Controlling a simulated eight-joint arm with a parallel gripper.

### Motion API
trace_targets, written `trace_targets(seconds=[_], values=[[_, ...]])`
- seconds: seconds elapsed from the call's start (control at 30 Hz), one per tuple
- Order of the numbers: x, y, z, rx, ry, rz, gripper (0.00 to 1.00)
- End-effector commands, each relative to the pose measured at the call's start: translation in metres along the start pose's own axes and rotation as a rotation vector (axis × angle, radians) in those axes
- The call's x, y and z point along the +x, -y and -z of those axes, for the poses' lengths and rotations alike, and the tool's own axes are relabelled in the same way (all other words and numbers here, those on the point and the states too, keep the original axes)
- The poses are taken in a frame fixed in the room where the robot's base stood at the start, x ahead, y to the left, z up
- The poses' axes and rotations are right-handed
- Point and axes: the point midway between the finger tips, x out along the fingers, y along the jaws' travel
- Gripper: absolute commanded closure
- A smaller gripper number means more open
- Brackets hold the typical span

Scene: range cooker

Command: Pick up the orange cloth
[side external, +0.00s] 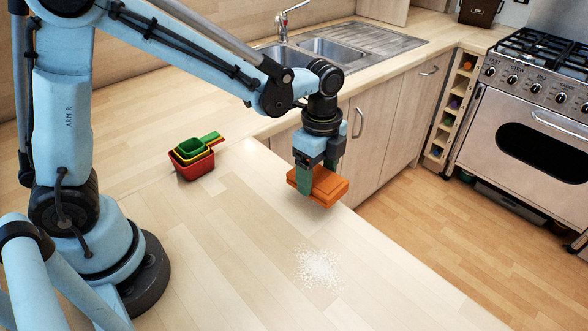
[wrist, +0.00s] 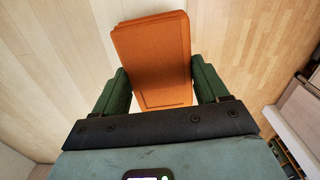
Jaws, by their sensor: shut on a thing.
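The orange cloth (side external: 326,186) is a folded, thick stack near the worktop's edge in the side external view. My gripper (side external: 318,178) is above it with its green fingers down around the cloth. In the wrist view the cloth (wrist: 152,60) lies between the two green fingers of my gripper (wrist: 157,92), and the jaws are shut on it. From these views I cannot tell for certain whether the cloth touches the worktop.
A nested set of red, yellow and green measuring cups (side external: 194,157) stands left on the worktop (side external: 215,235). White grains (side external: 318,266) are scattered in front. A sink (side external: 335,48) is behind, a range cooker (side external: 530,130) at right. The worktop's near middle is otherwise clear.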

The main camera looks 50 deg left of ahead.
Motion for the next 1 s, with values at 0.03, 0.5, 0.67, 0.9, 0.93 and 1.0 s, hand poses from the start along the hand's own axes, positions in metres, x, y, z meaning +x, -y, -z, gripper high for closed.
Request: trace_targets(seconds=[0.03, 0.5, 0.67, 0.9, 0.93, 1.0], values=[[-0.008, -0.008, 0.007, 0.006, 0.0, 0.0, 0.56], [-0.062, -0.077, 0.067, 0.004, 0.0, 0.0, 0.56], [-0.069, -0.086, 0.074, 0.001, 0.0, 0.0, 0.56], [-0.071, -0.089, 0.076, 0.0, 0.0, 0.0, 0.56], [-0.071, -0.089, 0.076, 0.0, 0.0, 0.0, 0.56], [-0.071, -0.089, 0.076, 0.0, 0.0, 0.0, 0.56]])
